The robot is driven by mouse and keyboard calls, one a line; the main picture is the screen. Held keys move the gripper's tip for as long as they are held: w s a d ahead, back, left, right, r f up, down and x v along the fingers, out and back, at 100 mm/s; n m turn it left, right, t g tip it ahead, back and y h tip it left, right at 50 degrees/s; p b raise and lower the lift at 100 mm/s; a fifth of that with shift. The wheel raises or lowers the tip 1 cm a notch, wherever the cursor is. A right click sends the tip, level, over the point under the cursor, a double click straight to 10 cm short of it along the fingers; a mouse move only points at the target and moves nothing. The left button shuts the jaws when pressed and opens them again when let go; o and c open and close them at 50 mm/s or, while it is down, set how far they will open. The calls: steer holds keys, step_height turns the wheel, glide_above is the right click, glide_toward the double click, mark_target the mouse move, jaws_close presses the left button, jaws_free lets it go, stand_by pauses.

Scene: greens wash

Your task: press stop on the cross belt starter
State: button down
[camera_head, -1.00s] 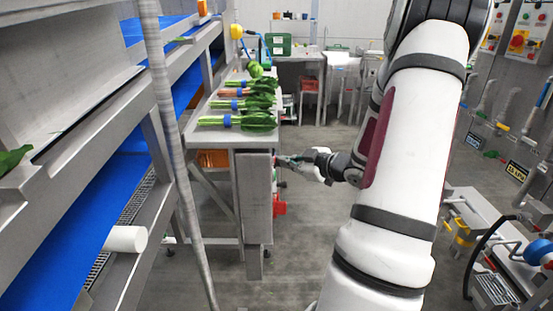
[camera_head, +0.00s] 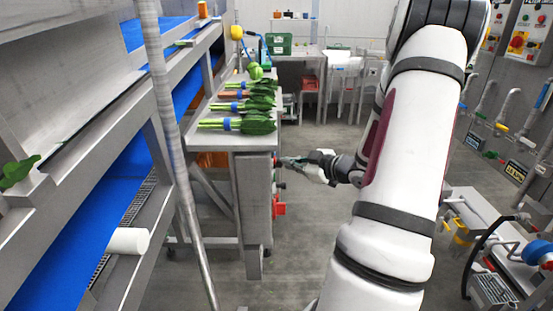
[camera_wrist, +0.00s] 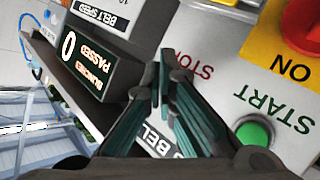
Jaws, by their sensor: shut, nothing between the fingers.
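The cross belt starter appears in the wrist view as a pale panel (camera_wrist: 290,140) close in front of my gripper. It carries a green button (camera_wrist: 254,134) beside the word START and a red knob (camera_wrist: 303,25) on a yellow plate marked ON. The word STOP (camera_wrist: 196,66) is partly covered by my fingers, and the stop button itself is hidden. My gripper (camera_wrist: 168,82) is shut and empty, its tips over the panel's STOP side. I cannot tell whether they touch it. In the head view my gripper (camera_head: 285,161) is beside the table's end, near small red parts.
In the wrist view a display (camera_wrist: 88,62) reading BUNCHES PASSED 0 is beside the starter. In the head view several bunched greens (camera_head: 240,124) lie on the steel table (camera_head: 235,142). A blue belt (camera_head: 90,235) runs at the left.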

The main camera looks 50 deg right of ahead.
steer(key=s+d+p, duration=0.3)
steer(key=shift+s+d, duration=0.15)
steer(key=shift+s, duration=0.25)
stand_by(0.4)
stand_by(0.6)
